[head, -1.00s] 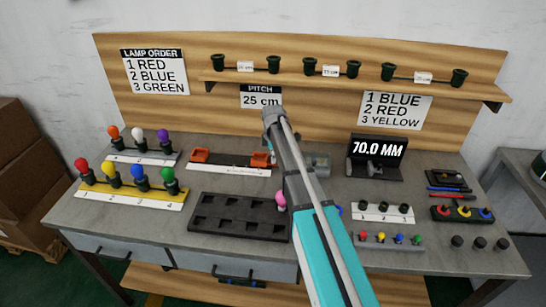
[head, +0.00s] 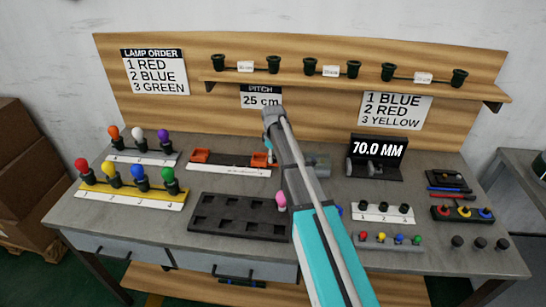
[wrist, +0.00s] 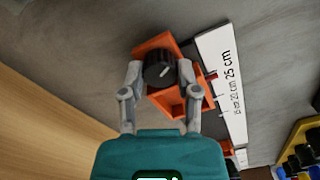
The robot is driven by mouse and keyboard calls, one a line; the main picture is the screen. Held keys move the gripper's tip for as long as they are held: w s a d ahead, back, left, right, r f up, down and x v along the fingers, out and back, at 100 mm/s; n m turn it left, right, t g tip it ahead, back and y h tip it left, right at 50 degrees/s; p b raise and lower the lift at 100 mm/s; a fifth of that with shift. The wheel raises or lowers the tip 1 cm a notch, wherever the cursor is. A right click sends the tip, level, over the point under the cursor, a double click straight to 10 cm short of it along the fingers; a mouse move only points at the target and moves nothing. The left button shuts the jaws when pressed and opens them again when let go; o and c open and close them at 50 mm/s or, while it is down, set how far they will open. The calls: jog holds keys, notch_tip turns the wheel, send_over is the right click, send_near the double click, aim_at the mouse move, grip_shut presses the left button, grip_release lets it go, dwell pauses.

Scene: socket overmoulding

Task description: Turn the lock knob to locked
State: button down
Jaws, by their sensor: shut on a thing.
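The lock knob (wrist: 158,68) is black and round with a white pointer line, on top of an orange block (wrist: 178,105) in the wrist view. My gripper (wrist: 160,75) has one finger on each side of the knob and is shut on it. The pointer line slants toward the upper right in the wrist view. The orange block sits by the 25 cm mark of a white scale (wrist: 222,75). In the head view this block (head: 258,160) is at the right end of a dark rail, and my arm partly hides the spot.
A second orange block (head: 200,156) is at the rail's left end. A black tray (head: 238,232) lies in front. Lamp racks (head: 130,193) stand at left, and a display reading 70.0 MM (head: 379,148) stands at right. A pitch sign (head: 262,97) reads 25 cm.

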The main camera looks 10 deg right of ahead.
dwell(0.3)
jog(key=shift+c, duration=1.7)
grip_release()
